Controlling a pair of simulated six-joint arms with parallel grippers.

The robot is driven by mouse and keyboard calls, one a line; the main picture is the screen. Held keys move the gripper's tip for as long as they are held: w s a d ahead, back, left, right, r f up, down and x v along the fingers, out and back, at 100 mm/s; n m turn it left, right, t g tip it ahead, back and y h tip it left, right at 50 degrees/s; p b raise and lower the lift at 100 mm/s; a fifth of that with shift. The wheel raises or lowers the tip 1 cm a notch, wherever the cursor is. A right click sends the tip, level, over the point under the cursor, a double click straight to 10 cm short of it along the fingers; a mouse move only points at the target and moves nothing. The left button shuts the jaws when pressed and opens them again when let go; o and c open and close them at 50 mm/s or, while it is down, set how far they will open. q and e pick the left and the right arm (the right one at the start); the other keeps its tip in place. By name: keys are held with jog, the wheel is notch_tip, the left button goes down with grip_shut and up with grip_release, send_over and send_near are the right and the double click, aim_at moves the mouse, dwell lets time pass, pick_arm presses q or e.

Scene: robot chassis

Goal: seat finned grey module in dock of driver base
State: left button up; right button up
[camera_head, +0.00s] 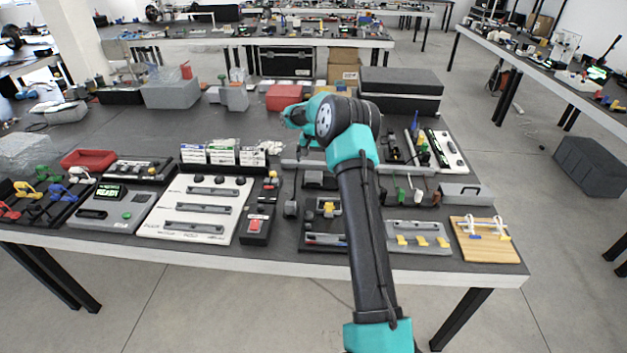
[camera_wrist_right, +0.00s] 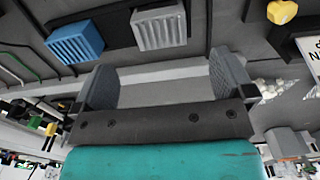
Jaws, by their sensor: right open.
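The finned grey module (camera_wrist_right: 160,28) lies near the top of the right wrist view, beside a finned blue module (camera_wrist_right: 75,42), both on a dark base. In the head view a grey block (camera_head: 315,180) left of my right forearm seems to be the grey module. My right gripper (camera_wrist_right: 163,78) is open, its two grey pads wide apart with nothing between them; the module is apart from them, beyond the fingertips. In the head view the right gripper is mostly hidden by my arm. I cannot tell which unit is the driver base. My left gripper is not in view.
A white panel with grey bars (camera_head: 195,208) lies left of my arm, with white labelled cards (camera_head: 222,153) behind it. A grey tray with yellow parts (camera_head: 417,238) and a wooden board (camera_head: 480,242) lie right. A large dark box (camera_head: 400,85) stands behind. The bench is crowded.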

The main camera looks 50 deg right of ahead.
aim_at(314, 174)
jog(key=shift+f, duration=2.05)
jog(key=shift+w+d+f, duration=0.1)
jog(key=shift+d+f, duration=0.05)
jog(key=shift+f, duration=1.15)
jog(key=shift+d+f, duration=0.1)
jog(key=shift+f, duration=1.2)
jog(key=c, duration=1.1)
jog(key=shift+o, duration=0.2)
jog(key=shift+r, duration=0.1)
notch_tip(314, 174, up, 10)
jog(key=shift+f, duration=0.1)
